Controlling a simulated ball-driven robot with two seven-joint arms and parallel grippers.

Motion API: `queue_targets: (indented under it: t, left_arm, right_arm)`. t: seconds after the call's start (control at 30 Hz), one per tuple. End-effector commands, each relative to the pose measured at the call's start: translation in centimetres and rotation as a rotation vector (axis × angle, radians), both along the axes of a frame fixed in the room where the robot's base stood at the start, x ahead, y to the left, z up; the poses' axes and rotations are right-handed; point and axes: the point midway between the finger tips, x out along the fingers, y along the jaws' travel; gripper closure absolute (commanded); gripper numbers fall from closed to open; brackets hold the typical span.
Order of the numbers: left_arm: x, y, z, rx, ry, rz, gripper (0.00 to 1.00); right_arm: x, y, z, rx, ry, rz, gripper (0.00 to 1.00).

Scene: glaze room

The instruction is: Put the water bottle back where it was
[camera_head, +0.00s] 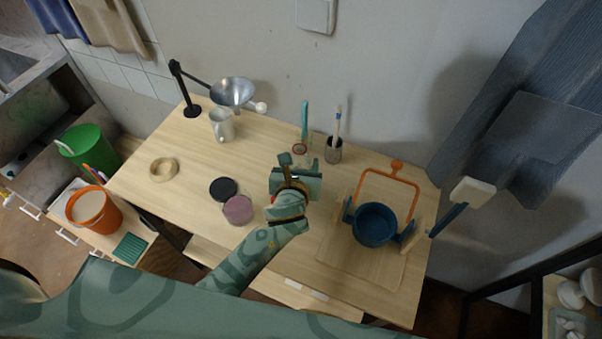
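My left gripper (291,172) is over the middle of the wooden table (185,155), its arm coming up from the lower left. Its fingers are seen from behind, so I cannot tell whether they are open or shut. Just beyond it is a clear vessel with a red ring (299,149), partly hidden by the gripper; a teal upright piece (305,112) rises behind it. I cannot tell whether this is the water bottle or whether the gripper touches it. No other water bottle is clear to see. My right gripper is not in view.
A blue pot (374,224) with an orange handle is at the right. A dark disc (223,188) and a pink disc (238,210) lie left. A metal mug (221,127) and funnel (232,90) are at the back left.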

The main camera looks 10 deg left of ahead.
Motion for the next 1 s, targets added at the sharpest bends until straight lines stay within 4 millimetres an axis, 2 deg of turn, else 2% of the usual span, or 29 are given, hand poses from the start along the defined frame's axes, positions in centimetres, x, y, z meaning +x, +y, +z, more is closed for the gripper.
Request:
queue_targets:
  t: [0.17, 0.33, 0.73, 0.77, 0.8, 1.0]
  left_arm:
    - [0.9, 0.1, -1.1, 0.0, -0.001, 0.001, 0.76]
    - [0.8, 0.1, -4.0, -0.001, 0.002, 0.0, 0.76]
    - [0.8, 0.1, -4.3, 0.001, -0.001, 0.0, 0.76]
    - [0.8, 0.1, -4.3, 0.0, 0.0, 0.0, 0.39]
    - [0.8, 0.1, -4.2, 0.0, 0.0, 0.0, 0.28]
    - [0.8, 0.1, -4.2, 0.0, 0.0, 0.0, 0.26]
  right_arm:
    - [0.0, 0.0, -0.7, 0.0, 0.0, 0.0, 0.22]
    - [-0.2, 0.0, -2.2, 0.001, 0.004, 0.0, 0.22]
    - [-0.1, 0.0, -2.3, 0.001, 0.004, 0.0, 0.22]
    - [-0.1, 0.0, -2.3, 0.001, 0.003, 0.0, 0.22]
    - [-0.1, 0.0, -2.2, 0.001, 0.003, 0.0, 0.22]
    - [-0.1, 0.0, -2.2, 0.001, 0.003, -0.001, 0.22]
